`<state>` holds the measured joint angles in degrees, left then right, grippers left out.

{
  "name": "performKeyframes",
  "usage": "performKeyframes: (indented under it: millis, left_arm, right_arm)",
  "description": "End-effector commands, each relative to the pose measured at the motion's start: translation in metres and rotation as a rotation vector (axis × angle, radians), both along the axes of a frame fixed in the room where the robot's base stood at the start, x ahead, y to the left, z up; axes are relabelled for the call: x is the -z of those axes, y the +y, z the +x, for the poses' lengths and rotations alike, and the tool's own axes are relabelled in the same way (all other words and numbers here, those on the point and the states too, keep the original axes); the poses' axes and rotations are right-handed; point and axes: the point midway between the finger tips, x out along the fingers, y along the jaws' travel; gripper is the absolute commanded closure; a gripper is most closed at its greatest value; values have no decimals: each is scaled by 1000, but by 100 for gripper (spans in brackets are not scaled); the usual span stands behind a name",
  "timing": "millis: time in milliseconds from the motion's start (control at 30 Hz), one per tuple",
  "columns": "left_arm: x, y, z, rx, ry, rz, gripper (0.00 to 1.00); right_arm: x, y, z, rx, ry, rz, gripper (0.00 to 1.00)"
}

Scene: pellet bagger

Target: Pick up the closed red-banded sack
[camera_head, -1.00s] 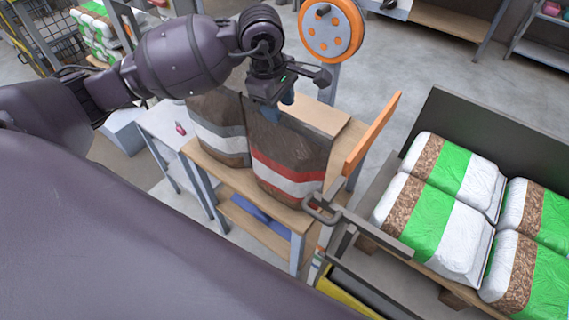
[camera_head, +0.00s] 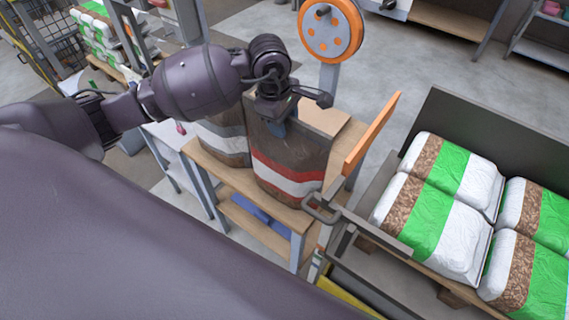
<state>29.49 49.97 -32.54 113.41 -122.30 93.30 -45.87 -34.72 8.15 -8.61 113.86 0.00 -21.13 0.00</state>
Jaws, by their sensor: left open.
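The red-banded sack (camera_head: 287,167) stands upright on a wooden bench (camera_head: 218,178). It is brown with a red band above a white band. My left gripper (camera_head: 278,126) is at the top of this sack, pointing down, with its fingers around the upper edge region. It is open; whether it touches the sack I cannot tell. The sack's top is partly hidden behind the gripper and wrist. A second sack with grey and white bands (camera_head: 222,142) stands just left of it, partly hidden by my left arm. My right gripper is not in view.
An orange upright panel (camera_head: 372,133) rises at the bench's right side. An orange reel (camera_head: 330,30) stands behind. A dark-walled cart (camera_head: 480,125) with green-and-white sacks (camera_head: 432,222) is at right, its metal handle (camera_head: 321,208) near the bench corner. Grey floor lies open behind.

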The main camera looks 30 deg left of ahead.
Motion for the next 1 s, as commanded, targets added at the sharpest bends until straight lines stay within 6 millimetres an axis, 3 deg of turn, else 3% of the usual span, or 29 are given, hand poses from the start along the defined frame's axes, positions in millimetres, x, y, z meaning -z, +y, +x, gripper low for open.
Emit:
performKeyframes:
  millis: [933,1000]
  left_arm:
    - [4,0,0,0,1,0,56]
    - [4,0,0,0,0,0,65]
  right_arm:
    - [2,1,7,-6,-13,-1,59]
    - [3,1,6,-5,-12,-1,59]
